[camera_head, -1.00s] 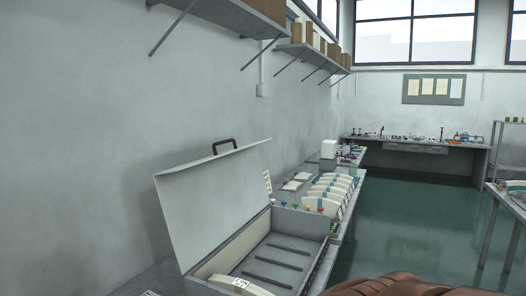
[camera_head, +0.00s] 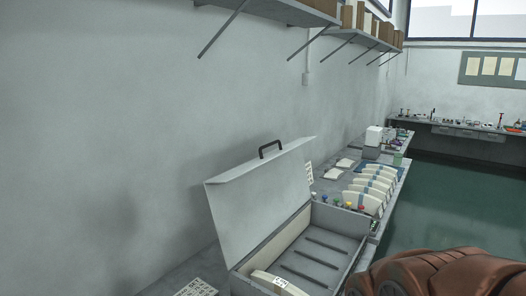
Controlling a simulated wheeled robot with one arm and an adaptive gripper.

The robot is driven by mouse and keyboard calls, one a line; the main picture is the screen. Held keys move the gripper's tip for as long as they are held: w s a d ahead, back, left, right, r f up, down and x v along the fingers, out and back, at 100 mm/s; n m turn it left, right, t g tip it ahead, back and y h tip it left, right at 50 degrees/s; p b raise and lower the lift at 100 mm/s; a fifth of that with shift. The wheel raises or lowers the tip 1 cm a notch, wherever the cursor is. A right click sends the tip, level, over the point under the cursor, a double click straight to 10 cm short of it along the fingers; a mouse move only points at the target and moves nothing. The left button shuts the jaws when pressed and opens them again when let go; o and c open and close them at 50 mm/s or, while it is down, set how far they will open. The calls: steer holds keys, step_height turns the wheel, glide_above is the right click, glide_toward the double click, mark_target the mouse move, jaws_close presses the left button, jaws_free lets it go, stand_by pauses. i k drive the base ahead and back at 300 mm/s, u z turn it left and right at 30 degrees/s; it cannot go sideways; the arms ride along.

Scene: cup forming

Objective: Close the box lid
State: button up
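The box (camera_head: 368,226) is a grey, open-topped case on the bench, with dark slots across its floor. Its lid (camera_head: 258,200) is a light grey panel that stands raised and leans back toward the wall on the left. A black handle (camera_head: 270,147) sits on the lid's upper edge. A pale curved piece with a label (camera_head: 279,283) lies at the near end inside the box. My gripper is not in view. A brown rounded part of my own arm fills the lower right, right of the box.
A wall shelf (camera_head: 290,10) with brackets and cartons hangs above. Several pale curved pieces (camera_head: 370,190) stand on the bench beyond the box. A keyboard-like panel (camera_head: 196,288) lies at the near left. Open green floor (camera_head: 450,190) is to the right.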

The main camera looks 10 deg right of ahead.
mark_target(249, 202)
steer(key=z, duration=1.4)
steer(key=i, duration=2.55)
steer(key=u, duration=3.1)
